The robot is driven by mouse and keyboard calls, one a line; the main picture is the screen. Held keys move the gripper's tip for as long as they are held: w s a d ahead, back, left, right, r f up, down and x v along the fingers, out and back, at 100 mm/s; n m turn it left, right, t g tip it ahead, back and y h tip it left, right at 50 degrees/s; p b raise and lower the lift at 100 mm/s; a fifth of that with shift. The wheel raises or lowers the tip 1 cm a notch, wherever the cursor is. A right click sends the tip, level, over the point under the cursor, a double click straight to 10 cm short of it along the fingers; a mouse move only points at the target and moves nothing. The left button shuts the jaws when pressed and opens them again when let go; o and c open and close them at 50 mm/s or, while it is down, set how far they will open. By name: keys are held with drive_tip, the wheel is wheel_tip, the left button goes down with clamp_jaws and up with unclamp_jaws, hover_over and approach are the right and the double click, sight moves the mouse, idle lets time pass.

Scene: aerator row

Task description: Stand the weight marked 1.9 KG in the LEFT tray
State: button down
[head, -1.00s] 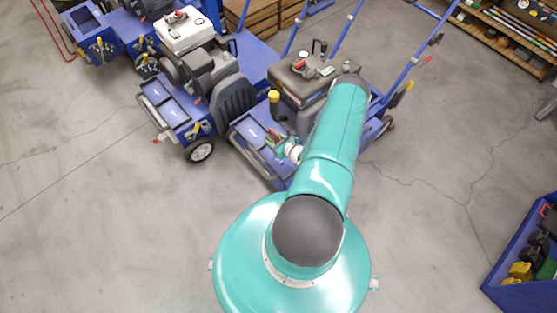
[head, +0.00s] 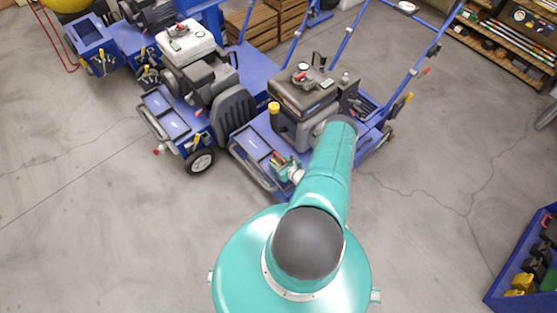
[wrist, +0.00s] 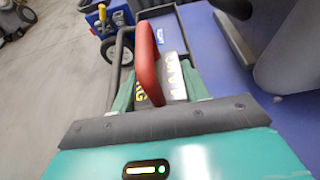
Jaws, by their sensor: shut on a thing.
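My gripper (wrist: 158,88) is shut on a weight (wrist: 173,76), a grey block with a red loop handle (wrist: 148,62). Part of a KG marking shows on it; the full number is not readable. In the head view my gripper (head: 284,167) is at the front of the nearer blue aerator, over or beside its front trays. A dark blue tray (head: 250,145) with a pale label lies left of my gripper. A tray with a label also shows beyond the weight in the wrist view (wrist: 163,24). The weight's underside and the spot below it are hidden.
The nearer aerator has a black engine (head: 305,92) and a yellow cap (head: 273,108). A second aerator with two front trays (head: 167,113) and a wheel (head: 200,162) stands to the left. A blue bin (head: 520,255) is at right. The floor in front is clear.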

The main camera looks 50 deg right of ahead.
sight(278, 165)
drive_tip(key=shift+w+f, duration=0.1)
drive_tip(key=shift+f, duration=1.25)
drive_tip(key=shift+f, duration=0.2)
drive_tip(key=c, duration=0.7)
unclamp_jaws()
drive_tip(key=shift+f, duration=0.1)
drive_tip(key=shift+r, duration=0.25)
drive_tip(key=v, duration=1.2)
drive_tip(key=shift+a, duration=0.1)
